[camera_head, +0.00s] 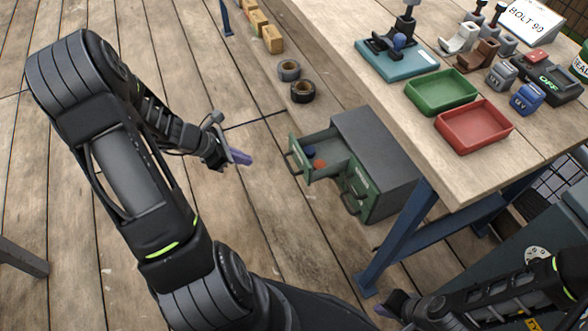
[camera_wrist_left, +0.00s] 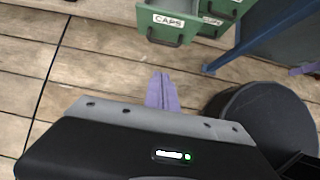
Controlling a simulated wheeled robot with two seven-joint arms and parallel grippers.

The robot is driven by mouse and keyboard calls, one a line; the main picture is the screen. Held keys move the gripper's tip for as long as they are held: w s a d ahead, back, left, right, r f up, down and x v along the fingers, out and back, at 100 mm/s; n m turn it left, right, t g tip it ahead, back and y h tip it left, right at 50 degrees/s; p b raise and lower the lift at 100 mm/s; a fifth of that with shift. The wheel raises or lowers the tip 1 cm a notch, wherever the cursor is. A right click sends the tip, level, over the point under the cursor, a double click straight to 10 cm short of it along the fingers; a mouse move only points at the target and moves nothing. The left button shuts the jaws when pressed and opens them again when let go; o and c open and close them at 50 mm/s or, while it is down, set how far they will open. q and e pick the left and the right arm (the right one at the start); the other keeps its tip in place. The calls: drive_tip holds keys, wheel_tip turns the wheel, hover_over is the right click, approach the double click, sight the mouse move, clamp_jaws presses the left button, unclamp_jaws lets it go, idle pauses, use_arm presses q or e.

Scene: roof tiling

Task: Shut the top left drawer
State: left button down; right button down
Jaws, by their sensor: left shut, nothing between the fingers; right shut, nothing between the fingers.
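In the left wrist view the open drawer's green front (camera_wrist_left: 170,22) has a CAPS label and a dark handle. The drawers beside and below it look closed. My left gripper (camera_head: 241,157) is shut and empty, to the left of the drawer front and apart from it; its purple fingers also show in the left wrist view (camera_wrist_left: 162,91). My right gripper (camera_head: 388,305) is shut and empty at the bottom.
The workbench (camera_head: 375,104) is right of the cabinet, with a blue leg (camera_head: 397,235) close by. It carries a green tray (camera_head: 442,109), a red tray (camera_head: 503,131) and stamps. Two tape rolls (camera_head: 302,91) and several wooden blocks (camera_head: 256,22) lie behind. Floor left of the drawer is clear.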

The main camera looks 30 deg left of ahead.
use_arm(q)
drive_tip(key=shift+d, duration=0.1)
idle(0.3)
drive_tip(key=b+x, duration=0.1)
drive_tip(key=x, duration=0.5)
drive_tip(key=w+d+r+b+x, duration=0.1)
drive_tip(key=b+x, duration=0.1)
drive_tip(key=x, duration=0.5)
drive_tip(key=shift+w+r, duration=0.3)
drive_tip(key=shift+w, duration=0.05)
drive_tip(key=shift+d, duration=0.1)
drive_tip(key=p, duration=0.2)
hover_over(322, 149)
drive_tip(key=s+d, duration=0.2)
drive_tip(key=s, duration=0.2)
drive_tip(key=shift+a, duration=0.15)
